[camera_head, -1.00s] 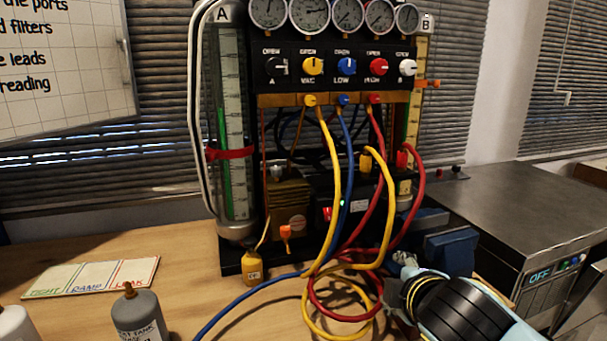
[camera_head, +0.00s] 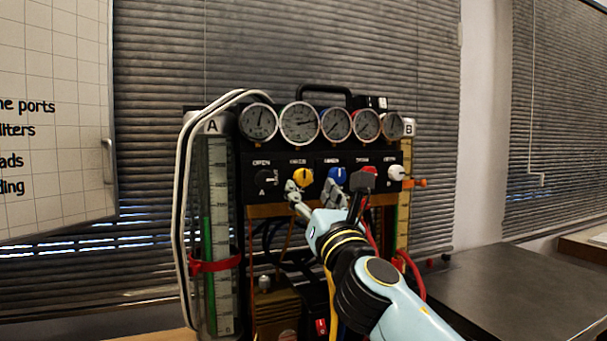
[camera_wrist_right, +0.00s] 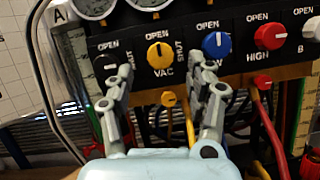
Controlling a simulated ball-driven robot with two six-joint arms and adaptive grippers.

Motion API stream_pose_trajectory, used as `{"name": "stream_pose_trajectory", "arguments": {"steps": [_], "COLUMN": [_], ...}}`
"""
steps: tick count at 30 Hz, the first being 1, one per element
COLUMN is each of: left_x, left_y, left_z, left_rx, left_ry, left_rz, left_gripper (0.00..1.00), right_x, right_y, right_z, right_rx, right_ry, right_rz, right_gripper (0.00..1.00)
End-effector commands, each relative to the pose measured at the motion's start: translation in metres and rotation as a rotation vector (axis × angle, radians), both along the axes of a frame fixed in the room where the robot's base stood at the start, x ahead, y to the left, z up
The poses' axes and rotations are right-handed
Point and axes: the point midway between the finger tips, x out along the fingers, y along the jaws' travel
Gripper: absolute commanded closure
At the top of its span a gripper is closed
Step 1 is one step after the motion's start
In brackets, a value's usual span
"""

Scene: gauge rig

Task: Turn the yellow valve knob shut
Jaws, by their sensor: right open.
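The yellow valve knob (camera_head: 302,177) is on the black panel, second from the left, above the label VAC. My right gripper (camera_head: 311,190) is open in front of the panel, just below the yellow knob. In the wrist view the fingers of my right gripper (camera_wrist_right: 161,75) stand apart to either side below the knob, with nothing between them; contact cannot be told. My left gripper is out of view.
The blue knob (camera_wrist_right: 216,44) is close to the right finger. The black knob (camera_head: 266,176) is at the left, and the white knob (camera_head: 397,173) at the right. Round gauges (camera_head: 299,123) line the top. Hoses, including a red one (camera_wrist_right: 268,125), hang below the panel.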

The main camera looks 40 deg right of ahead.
Motion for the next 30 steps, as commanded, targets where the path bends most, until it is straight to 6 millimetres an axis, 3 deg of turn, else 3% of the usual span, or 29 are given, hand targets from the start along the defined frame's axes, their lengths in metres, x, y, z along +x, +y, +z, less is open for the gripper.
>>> {"name": "stream_pose_trajectory", "arguments": {"steps": [7,19,30], "left_x": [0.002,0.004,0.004], "left_y": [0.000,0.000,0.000], "left_z": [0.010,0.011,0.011], "left_rx": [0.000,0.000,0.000], "left_ry": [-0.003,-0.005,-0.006], "left_rz": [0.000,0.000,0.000], "left_gripper": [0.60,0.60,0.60], "right_x": [0.034,0.042,0.041], "right_y": [-0.011,-0.013,-0.013], "right_z": [0.015,0.017,0.017], "right_rx": [0.003,0.004,0.005], "right_ry": [0.000,0.001,0.001], "right_rz": [0.000,0.001,0.000], "right_gripper": [0.45,0.45,0.93]}}
